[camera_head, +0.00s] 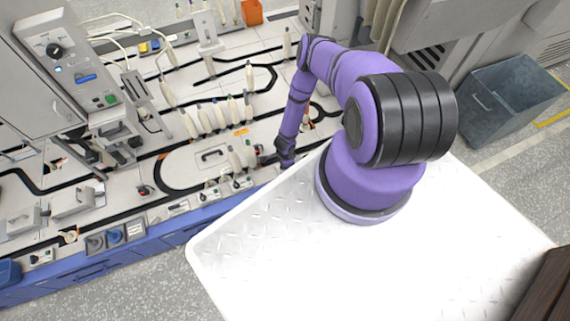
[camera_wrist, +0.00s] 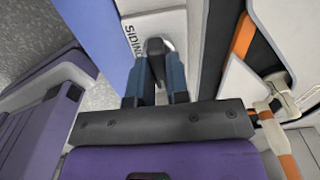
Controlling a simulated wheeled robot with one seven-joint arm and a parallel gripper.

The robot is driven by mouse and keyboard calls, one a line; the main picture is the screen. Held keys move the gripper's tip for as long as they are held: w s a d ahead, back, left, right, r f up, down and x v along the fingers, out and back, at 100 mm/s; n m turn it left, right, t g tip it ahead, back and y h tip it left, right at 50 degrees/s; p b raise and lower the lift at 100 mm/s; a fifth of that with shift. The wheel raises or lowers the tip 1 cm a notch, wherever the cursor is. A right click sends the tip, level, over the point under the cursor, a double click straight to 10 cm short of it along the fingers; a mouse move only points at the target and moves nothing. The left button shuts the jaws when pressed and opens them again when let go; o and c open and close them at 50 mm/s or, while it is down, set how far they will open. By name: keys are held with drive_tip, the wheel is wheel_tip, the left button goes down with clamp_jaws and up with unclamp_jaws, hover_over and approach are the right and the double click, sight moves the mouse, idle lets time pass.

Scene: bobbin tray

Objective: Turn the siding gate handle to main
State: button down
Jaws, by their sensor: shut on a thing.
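The siding gate handle (camera_wrist: 155,46) is a dark upright lever on a pale plate (camera_wrist: 178,22) in the wrist view. Dark lettering beside it, partly cut off, reads like "SIDIN". My gripper (camera_wrist: 155,80) is shut on the handle, with one blue-grey finger on each side of it. In the head view my gripper (camera_head: 284,152) is low at the front edge of the track table, and it hides the handle there. Which position the handle points to cannot be told.
In the wrist view a bobbin with orange bands (camera_wrist: 280,97) lies close on the right, near an orange strip (camera_wrist: 243,36). Blue drawers (camera_head: 95,270) run under the table's front edge. A grey bin (camera_head: 500,100) stands far right.

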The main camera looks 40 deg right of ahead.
drive_tip(key=shift+a, duration=0.1)
idle(0.3)
drive_tip(key=c, duration=1.1)
unclamp_jaws()
drive_tip(key=shift+r, duration=0.1)
wheel_tip(320, 180, up, 11)
drive_tip(key=shift+f, duration=0.2)
